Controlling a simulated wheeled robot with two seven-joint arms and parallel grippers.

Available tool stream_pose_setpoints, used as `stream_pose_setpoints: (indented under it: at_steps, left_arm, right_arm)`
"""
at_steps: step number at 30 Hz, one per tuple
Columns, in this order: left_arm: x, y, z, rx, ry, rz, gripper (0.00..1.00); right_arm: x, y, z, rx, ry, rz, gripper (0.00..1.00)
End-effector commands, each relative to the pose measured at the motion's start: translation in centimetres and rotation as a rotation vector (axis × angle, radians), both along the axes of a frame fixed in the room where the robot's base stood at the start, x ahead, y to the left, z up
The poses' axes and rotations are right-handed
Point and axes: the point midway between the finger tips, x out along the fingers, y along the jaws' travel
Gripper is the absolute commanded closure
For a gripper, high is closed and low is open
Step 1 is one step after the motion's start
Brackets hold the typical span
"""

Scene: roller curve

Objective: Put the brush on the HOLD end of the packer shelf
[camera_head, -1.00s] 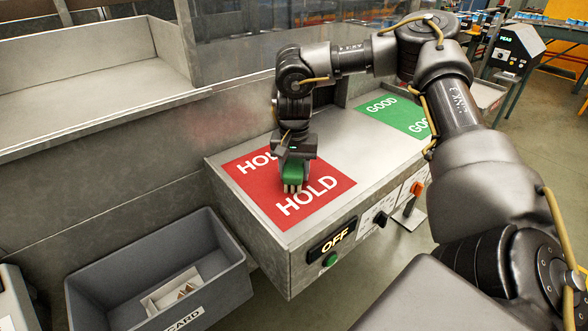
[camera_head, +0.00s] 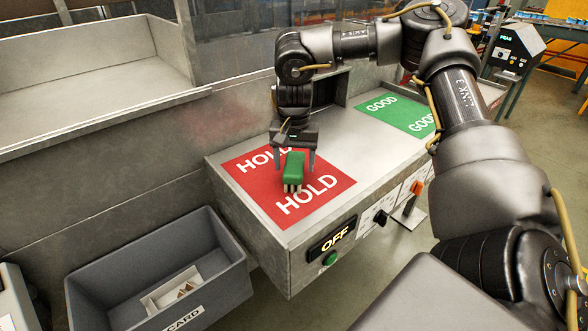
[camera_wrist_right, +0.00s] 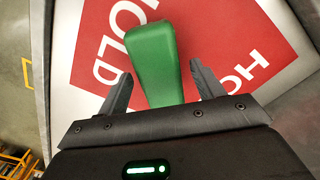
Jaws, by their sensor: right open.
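The brush (camera_head: 293,170) has a green block and pale bristles. It rests on the red HOLD mat (camera_head: 329,183) at the near left end of the packer shelf (camera_head: 342,142). My right gripper (camera_head: 295,163) is just above and behind it, fingers apart on either side of the brush. In the right wrist view the green brush (camera_wrist_right: 155,62) lies between the two open fingertips of the gripper (camera_wrist_right: 158,82), with gaps on both sides. The red HOLD mat (camera_wrist_right: 205,62) is under it. My left gripper is not in view.
A green GOOD mat (camera_head: 398,112) covers the far end of the shelf. A grey discard bin (camera_head: 225,270) with packets in it stands at lower left. The shelf front carries an OFF display (camera_head: 333,239), a green button and knobs. A metal wall runs behind.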

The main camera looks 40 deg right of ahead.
Motion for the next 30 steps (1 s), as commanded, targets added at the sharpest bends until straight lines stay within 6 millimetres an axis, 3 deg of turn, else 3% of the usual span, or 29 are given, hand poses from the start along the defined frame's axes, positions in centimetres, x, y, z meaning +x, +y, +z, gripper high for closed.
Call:
stream_pose_setpoints:
  at_steps: [1, 6, 12, 18, 30]
  left_arm:
    - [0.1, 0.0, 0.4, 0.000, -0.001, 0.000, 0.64]
    - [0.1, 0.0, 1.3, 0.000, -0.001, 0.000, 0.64]
    - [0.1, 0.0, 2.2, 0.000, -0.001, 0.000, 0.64]
    - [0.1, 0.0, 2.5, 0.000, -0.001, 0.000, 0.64]
    - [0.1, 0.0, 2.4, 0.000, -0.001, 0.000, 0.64]
  right_arm:
    - [0.1, 0.0, 1.6, -0.004, -0.006, 0.001, 0.33]
    - [0.1, 0.0, 5.4, -0.004, -0.004, 0.000, 0.33]
    - [0.1, 0.0, 8.4, -0.004, -0.002, 0.001, 0.33]
    - [0.0, 0.0, 9.4, -0.002, -0.001, 0.000, 0.33]
    - [0.0, 0.0, 9.3, -0.001, 0.000, 0.000, 0.33]
